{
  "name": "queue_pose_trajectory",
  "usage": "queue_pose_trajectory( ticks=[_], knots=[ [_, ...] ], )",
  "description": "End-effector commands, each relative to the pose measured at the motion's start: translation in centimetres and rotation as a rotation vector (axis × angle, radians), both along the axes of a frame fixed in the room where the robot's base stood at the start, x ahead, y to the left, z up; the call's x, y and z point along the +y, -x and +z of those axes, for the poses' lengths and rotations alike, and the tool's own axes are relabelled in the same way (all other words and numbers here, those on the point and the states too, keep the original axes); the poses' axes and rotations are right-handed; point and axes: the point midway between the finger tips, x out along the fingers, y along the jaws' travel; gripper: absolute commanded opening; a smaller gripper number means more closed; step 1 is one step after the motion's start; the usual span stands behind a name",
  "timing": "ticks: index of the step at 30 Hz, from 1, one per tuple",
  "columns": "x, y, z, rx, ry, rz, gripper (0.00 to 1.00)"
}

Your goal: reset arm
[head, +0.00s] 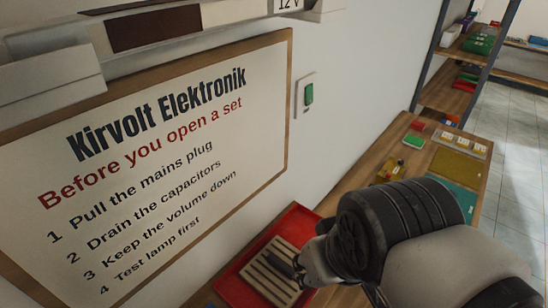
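My arm reaches in from the lower right of the head view, with a thick black joint and pale grey links. My gripper (285,264) is at its end, over or beside a red tray (302,222) on the wooden bench. The tray holds a pale slatted piece (262,276) with dark gaps. The gripper is small and partly covered by its own wrist. I cannot tell whether its fingers are open or shut, or whether it touches the tray.
The bench (350,190) runs along the wall, with small colored parts, a yellow board (458,165) and a teal mat (458,196) farther along. A framed sign (150,170) and a green switch (309,94) are on the wall. Shelves (445,95) stand behind; tiled floor (515,170) at right looks clear.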

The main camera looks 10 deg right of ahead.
Motion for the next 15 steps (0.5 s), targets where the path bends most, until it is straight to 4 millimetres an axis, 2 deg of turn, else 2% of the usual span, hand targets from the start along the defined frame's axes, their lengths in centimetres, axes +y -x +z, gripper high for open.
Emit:
queue_pose_trajectory(
  ticks=[4, 15],
  knots=[
    [-0.11, 0.75, 0.02, -0.026, -0.013, -0.037, 0.33],
    [-0.10, 0.77, -0.33, -0.026, -0.014, -0.037, 0.33]
  ],
)
